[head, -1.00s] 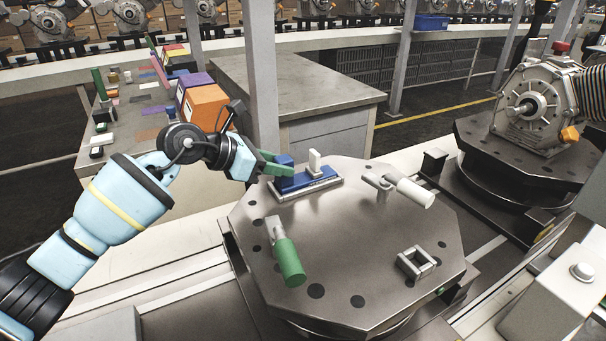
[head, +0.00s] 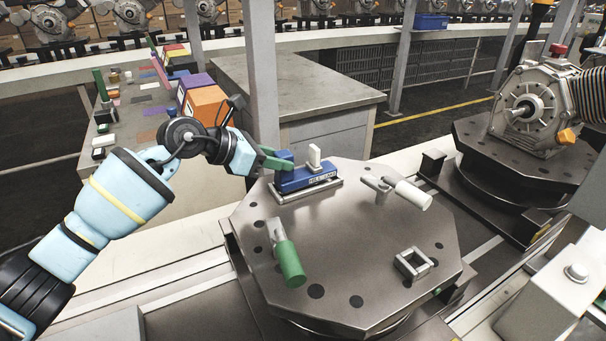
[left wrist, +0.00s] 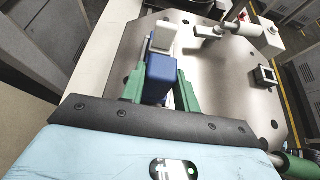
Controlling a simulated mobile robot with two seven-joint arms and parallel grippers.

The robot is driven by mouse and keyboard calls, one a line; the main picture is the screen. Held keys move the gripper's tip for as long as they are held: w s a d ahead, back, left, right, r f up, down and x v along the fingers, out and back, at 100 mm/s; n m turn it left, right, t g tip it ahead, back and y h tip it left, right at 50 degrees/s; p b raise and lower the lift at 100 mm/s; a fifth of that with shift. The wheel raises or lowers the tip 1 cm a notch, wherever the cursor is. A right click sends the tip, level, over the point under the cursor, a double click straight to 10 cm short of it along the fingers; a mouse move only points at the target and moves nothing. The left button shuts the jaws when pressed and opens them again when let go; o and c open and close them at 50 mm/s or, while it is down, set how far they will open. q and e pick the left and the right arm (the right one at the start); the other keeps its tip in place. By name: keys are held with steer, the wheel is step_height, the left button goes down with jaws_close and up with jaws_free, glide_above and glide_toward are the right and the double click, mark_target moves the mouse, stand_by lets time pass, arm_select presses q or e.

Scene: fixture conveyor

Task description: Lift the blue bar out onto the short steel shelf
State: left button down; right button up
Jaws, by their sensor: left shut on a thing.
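The blue bar (head: 302,180), with a pale label on its side, is at the back of the steel turntable, just above a narrow metal-edged holder (head: 316,194). A white upright block (head: 314,157) stands at its middle. My left gripper (head: 276,162) is shut on the raised left end of the bar. In the left wrist view the green fingers (left wrist: 160,88) sit on both sides of the blue end (left wrist: 160,72); the white block (left wrist: 163,38) is beyond it. I cannot tell for certain which surface is the short steel shelf. My right gripper is not in view.
The octagonal turntable (head: 345,245) carries a green cylinder (head: 289,262), a white cylinder (head: 412,194) and a square metal frame (head: 414,263). Behind stand a grey post (head: 263,75) and a grey-topped cabinet (head: 310,82). A motor fixture (head: 533,105) is at right.

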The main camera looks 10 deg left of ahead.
arm_select(q)
steer(key=shift+r, duration=0.6)
steer(key=shift+r+p, duration=0.6)
steer(key=shift+p, duration=0.05)
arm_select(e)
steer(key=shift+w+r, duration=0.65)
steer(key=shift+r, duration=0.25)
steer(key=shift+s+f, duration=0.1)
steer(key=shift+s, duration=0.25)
arm_select(q)
steer(key=shift+s+f, duration=0.1)
steer(key=shift+s, duration=0.05)
steer(key=s+a+r+n+t+y, duration=0.1)
steer(key=s+a+n+t+y, duration=0.1)
steer(key=s+a+n+y, duration=0.3)
steer(key=s+a+r+n+t+y, duration=0.1)
steer(key=s+a+n+t+y, duration=0.2)
steer(key=s, duration=0.8)
steer(key=shift+s+a+r+n+t+y, duration=0.3)
steer(key=shift+a+n+y, duration=0.7)
steer(key=shift+n, duration=0.6)
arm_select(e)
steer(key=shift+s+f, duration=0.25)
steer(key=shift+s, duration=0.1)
